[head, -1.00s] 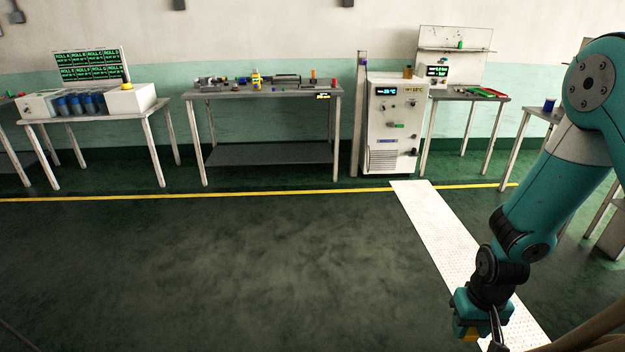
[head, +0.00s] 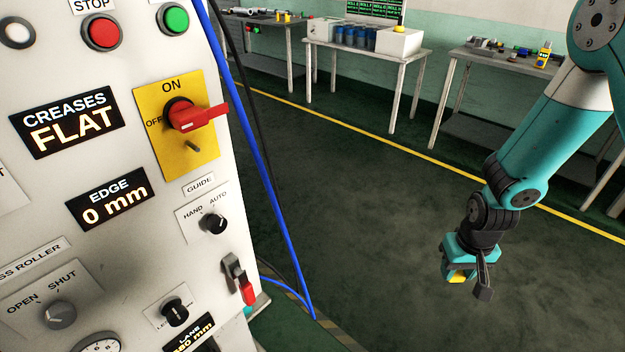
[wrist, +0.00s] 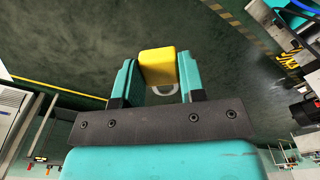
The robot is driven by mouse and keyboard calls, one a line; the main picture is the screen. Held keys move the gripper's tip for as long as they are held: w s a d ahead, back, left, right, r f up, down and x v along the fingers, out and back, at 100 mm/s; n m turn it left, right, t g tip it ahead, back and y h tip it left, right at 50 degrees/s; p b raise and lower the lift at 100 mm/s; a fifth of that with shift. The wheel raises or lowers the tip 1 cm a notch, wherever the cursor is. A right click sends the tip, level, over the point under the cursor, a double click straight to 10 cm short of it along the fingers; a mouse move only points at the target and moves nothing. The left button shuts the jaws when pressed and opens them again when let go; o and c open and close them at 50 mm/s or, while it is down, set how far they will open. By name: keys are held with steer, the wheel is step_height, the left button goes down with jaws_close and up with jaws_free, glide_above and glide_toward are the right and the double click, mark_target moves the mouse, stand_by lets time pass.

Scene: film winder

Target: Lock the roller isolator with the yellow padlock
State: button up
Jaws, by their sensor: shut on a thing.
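The roller isolator (head: 187,125) is a yellow plate marked ON and OFF on the white control panel in the head view. Its red handle (head: 205,116) points to the right, and a small grey stub sits below it on the plate. My gripper (head: 468,277) hangs at the right, well away from the panel, over the floor. It is shut on the yellow padlock (wrist: 158,66), whose body sticks out beyond the fingers in the wrist view. Part of a metal shackle (wrist: 166,89) shows toward the palm. In the head view the padlock (head: 458,278) is mostly hidden.
The control panel (head: 110,190) fills the left side, with knobs and a red lever on its right edge. Blue and black cables (head: 262,170) run down beside it to the floor. Tables (head: 365,70) stand along the back wall. Open floor lies between.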

steer(key=w+a+r+n+t+y+b, duration=0.25)
steer(key=a+r+t, duration=0.3)
steer(key=a, duration=0.65)
steer(key=w+a+r+n+t+y+b, duration=0.25)
steer(key=a+r+t, duration=0.3)
steer(key=a, duration=0.65)
steer(key=s+a+r+n+y+b, duration=0.2)
steer(key=s+a+r+n+y, duration=0.3)
steer(key=s+a+r+y, duration=0.3)
steer(key=s+a+r, duration=0.4)
steer(key=a+r, duration=0.2)
steer(key=a, duration=0.1)
steer(key=shift+a+r+y, duration=0.25)
steer(key=shift+r+y, duration=0.1)
steer(key=shift+y, duration=0.05)
steer(key=shift+s+f, duration=0.1)
steer(key=shift+f, duration=0.1)
steer(key=p+x, duration=0.3)
steer(key=x, duration=0.2)
steer(key=shift+a, duration=0.15)
